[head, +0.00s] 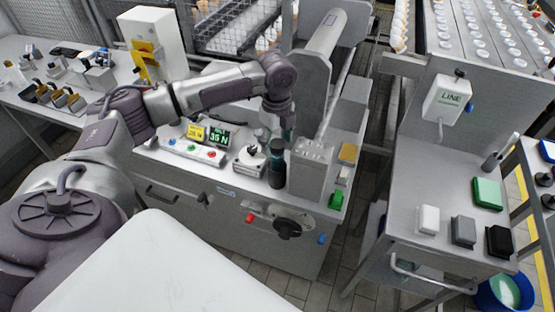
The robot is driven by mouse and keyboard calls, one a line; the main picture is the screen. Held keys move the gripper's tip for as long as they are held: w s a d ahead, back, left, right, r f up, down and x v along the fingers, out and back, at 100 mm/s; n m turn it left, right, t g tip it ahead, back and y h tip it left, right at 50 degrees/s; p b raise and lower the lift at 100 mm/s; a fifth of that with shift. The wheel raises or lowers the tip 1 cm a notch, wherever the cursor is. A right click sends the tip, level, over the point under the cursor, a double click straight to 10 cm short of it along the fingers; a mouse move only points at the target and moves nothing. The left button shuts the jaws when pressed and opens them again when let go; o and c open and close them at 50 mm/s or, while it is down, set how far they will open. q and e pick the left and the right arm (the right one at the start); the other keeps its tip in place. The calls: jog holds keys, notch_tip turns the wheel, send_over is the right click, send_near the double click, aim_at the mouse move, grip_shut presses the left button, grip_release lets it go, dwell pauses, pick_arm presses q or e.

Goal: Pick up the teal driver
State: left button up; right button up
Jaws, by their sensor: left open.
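The teal driver (277,165) looks like a dark teal upright cylinder on the grey machine top, beside the machine's thick grey post. My left arm comes in from the left and bends down above it. My left gripper (275,133) is open and points down at the driver's upper end. The fingers are small and dark here, so I cannot tell whether they touch the driver. My right gripper is not in view.
A row of coloured buttons (194,148) and a green-lit display (219,138) are further left. The tall grey post (312,168) closes off the right. A side table (455,208) holds several coloured blocks.

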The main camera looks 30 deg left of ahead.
aim_at(277, 165)
pick_arm(q)
jog(key=f, duration=0.1)
jog(key=f+p, duration=0.1)
jog(key=f, duration=0.1)
jog(key=shift+w+a+f, duration=0.1)
jog(key=shift+w+f, duration=0.1)
jog(key=shift+f, duration=0.35)
jog(key=c, duration=0.7)
jog(key=shift+r, duration=0.1)
grip_shut()
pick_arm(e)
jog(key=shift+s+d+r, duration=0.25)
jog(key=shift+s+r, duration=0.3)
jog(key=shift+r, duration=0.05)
